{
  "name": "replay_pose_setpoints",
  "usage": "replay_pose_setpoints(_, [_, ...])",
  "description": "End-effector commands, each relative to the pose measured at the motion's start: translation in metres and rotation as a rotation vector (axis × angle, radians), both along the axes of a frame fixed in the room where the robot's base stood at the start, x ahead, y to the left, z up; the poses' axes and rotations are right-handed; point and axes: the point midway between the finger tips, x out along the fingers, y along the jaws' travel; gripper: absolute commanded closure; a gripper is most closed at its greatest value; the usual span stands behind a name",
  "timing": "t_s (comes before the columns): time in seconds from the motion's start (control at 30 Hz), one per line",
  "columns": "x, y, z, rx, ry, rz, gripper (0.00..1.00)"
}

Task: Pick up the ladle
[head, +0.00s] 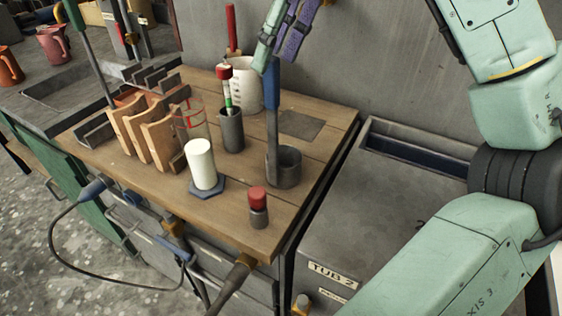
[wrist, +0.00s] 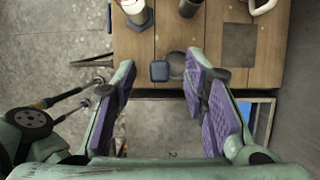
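The ladle (head: 273,105) looks like a dark grey cup with a tall blue handle rising upright from its left side. It stands on the wooden bench top near the right edge. In the wrist view the blue handle end (wrist: 158,71) shows from above, beside the round grey cup (wrist: 177,64). My gripper (head: 272,64) is open, its purple-padded fingers pointing down around the top of the handle. In the wrist view my gripper (wrist: 160,63) has the handle end between its fingertips, with a gap on both sides. I see no contact.
A white cylinder (head: 201,161) on a blue base, a red-topped piece (head: 258,203), a dark cup (head: 231,130) and a white pitcher (head: 246,88) stand nearby. A wooden rack (head: 155,137) is on the left. A grey tub (head: 335,225) and a wall flank the right side.

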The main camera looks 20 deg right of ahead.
Motion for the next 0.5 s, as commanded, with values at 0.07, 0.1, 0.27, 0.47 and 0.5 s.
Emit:
replay_pose_setpoints(0.07, [0.002,0.002,-0.006,-0.001,0.0,0.002,0.6])
replay_pose_setpoints(0.1, [0.003,0.002,-0.008,0.0,-0.002,0.001,0.6])
replay_pose_setpoints(0.27, [0.007,0.005,-0.023,0.002,-0.001,0.002,0.6])
replay_pose_setpoints(0.47, [0.014,0.011,-0.051,0.001,0.0,0.001,0.6])
replay_pose_setpoints(0.5, [0.015,0.012,-0.054,0.0,-0.001,0.001,0.6])
